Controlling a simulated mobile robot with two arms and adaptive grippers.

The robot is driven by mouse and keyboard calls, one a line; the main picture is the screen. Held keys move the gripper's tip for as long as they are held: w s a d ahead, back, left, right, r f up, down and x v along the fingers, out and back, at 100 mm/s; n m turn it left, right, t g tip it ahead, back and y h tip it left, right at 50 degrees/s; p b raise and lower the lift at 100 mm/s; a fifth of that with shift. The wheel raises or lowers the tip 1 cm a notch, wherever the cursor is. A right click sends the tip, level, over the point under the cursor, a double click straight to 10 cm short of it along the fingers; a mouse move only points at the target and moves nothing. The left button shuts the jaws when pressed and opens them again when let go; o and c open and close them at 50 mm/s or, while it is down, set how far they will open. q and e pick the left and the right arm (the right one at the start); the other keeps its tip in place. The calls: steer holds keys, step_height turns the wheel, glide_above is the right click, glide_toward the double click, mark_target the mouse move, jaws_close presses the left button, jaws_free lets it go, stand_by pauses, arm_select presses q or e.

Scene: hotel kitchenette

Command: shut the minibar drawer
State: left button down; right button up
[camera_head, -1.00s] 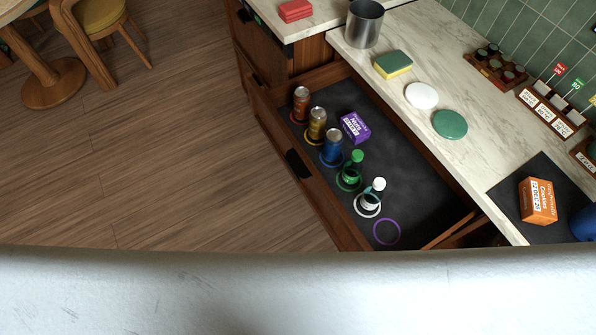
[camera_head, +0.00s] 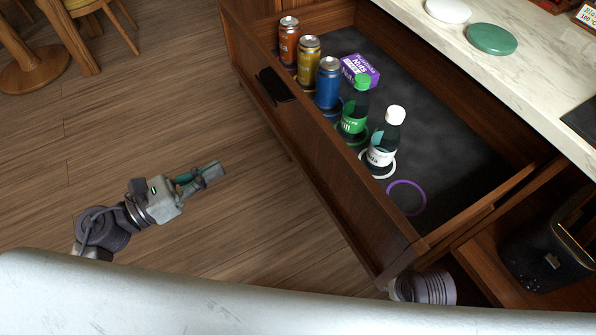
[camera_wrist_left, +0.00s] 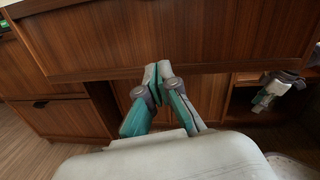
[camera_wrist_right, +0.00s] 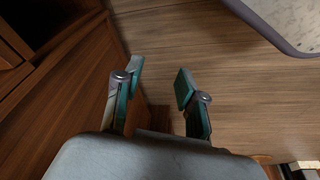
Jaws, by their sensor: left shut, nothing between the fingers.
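The minibar drawer (camera_head: 335,165) is pulled well out in the head view. It has a wooden front with a dark handle (camera_head: 276,85). My left gripper (camera_head: 219,170) is shut and empty, over the floor in front of the drawer and apart from its front. In the left wrist view its fingertips (camera_wrist_left: 158,72) point toward the wooden drawer front (camera_wrist_left: 180,40). My right arm shows at the drawer's near corner in the head view, its gripper hidden there. In the right wrist view the right gripper (camera_wrist_right: 158,78) is open and empty, near brown wooden panels.
The drawer holds cans (camera_head: 308,62), a purple nuts box (camera_head: 360,69), a green-capped bottle (camera_head: 355,112), a white-capped bottle (camera_head: 384,140) and an empty purple ring (camera_head: 407,198). A marble counter (camera_head: 540,85) overhangs behind. An open compartment with a dark bin (camera_head: 550,255) is at right.

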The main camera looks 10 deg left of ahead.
mark_target(298, 143)
arm_select(q)
steer(key=w+d+m, duration=0.1)
steer(key=w+d, duration=0.1)
steer(key=d, duration=0.2)
steer(key=w+d+m+g+p, duration=0.1)
steer(key=w+d, duration=0.1)
steer(key=d, duration=0.2)
steer(key=w+d+m+p, duration=0.1)
steer(key=w+d, duration=0.1)
steer(key=d, duration=0.2)
steer(key=shift+d+r+h, duration=0.15)
steer(key=shift+r+h, duration=0.2)
steer(key=shift+h, duration=0.05)
steer(key=shift+w+d+f, duration=0.1)
steer(key=shift+w+d, duration=0.2)
steer(key=shift+d, duration=0.15)
arm_select(e)
step_height(298, 143, down, 7)
steer(key=s, duration=0.1)
steer(key=shift+d+f, duration=0.1)
arm_select(q)
steer(key=shift+d, duration=0.15)
